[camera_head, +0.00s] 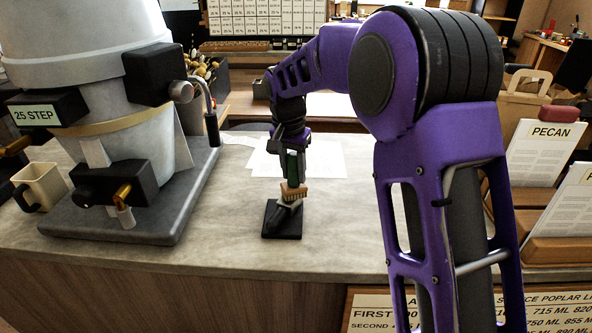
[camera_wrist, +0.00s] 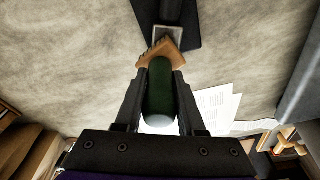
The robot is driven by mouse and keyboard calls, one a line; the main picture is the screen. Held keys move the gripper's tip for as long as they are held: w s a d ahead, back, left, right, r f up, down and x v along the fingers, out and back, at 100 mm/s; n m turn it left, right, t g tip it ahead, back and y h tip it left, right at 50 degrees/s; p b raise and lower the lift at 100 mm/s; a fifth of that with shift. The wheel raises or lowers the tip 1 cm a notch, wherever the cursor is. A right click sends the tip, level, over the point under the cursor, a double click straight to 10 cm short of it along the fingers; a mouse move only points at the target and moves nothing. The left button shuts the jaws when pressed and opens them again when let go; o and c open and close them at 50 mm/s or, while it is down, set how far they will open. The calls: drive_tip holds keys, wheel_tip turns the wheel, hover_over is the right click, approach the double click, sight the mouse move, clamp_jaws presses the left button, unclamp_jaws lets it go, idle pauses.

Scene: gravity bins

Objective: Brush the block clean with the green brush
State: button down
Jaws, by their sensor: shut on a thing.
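My gripper (camera_head: 292,168) is shut on the green handle of the brush (camera_head: 293,190). The brush has a tan wooden head with bristles pointing down. It also shows in the wrist view, with its green handle (camera_wrist: 160,90) between my fingers. The block (camera_head: 286,214) is dark with a paler grey upper part and stands on the counter below the brush. In the wrist view the dark block (camera_wrist: 183,12) is at the top, just beyond the brush head. The bristles are at or very near the block's grey part; I cannot tell whether they touch.
A large grey machine (camera_head: 125,110) labelled "25 STEP" stands at the left, with a cream mug (camera_head: 42,185) beside it. White papers (camera_head: 325,158) lie behind my gripper. A "PECAN" card (camera_head: 545,150) stands at the right. The pale counter (camera_head: 340,220) is clear around the block.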

drive_tip(key=a, duration=0.1)
drive_tip(key=s+a, duration=0.1)
drive_tip(key=a, duration=0.2)
drive_tip(key=shift+s+r, duration=0.1)
drive_tip(key=shift+s, duration=0.2)
drive_tip(key=shift+d, duration=0.15)
drive_tip(key=shift+w+d+p, duration=0.1)
drive_tip(key=shift+w+d, duration=0.2)
drive_tip(key=shift+d, duration=0.4)
drive_tip(key=shift+w+d+p, duration=0.15)
drive_tip(key=shift+w+d, duration=0.2)
drive_tip(key=shift+d, duration=0.4)
drive_tip(key=shift+w+d+p, duration=0.1)
drive_tip(key=shift+w+d, duration=0.2)
drive_tip(key=shift+d, duration=0.4)
drive_tip(key=shift+a, duration=0.1)
drive_tip(key=shift+s+a, duration=0.3)
drive_tip(key=shift+a, duration=0.4)
drive_tip(key=shift+s+a, duration=0.35)
drive_tip(key=shift+a, duration=0.4)
drive_tip(key=shift+s+a, duration=0.3)
drive_tip(key=shift+a, duration=0.4)
